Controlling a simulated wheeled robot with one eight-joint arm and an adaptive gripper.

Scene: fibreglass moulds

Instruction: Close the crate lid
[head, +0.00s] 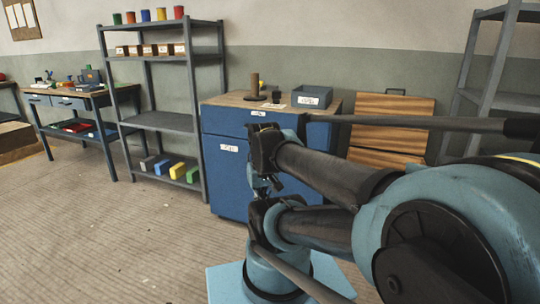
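A wooden slatted piece (393,108) stands upright against the back wall, behind my arm. It looks like a raised crate lid, with a small dark handle or plate at its top edge. More wooden slats (385,158) show just below it, perhaps the crate itself. My arm hides the lower part, so I cannot tell how the two join. My arm is folded in front, and its dark end (264,183), which seems to be my gripper, is well to the left of the wooden piece and apart from it. Its fingers are too small and dark to read.
A blue cabinet (225,160) with a wooden top stands left of the wooden piece, bearing a grey bin (312,97). A grey shelf (165,121) with coloured blocks and a workbench (68,98) stand further left. Another rack (484,70) is at right. The left floor is clear.

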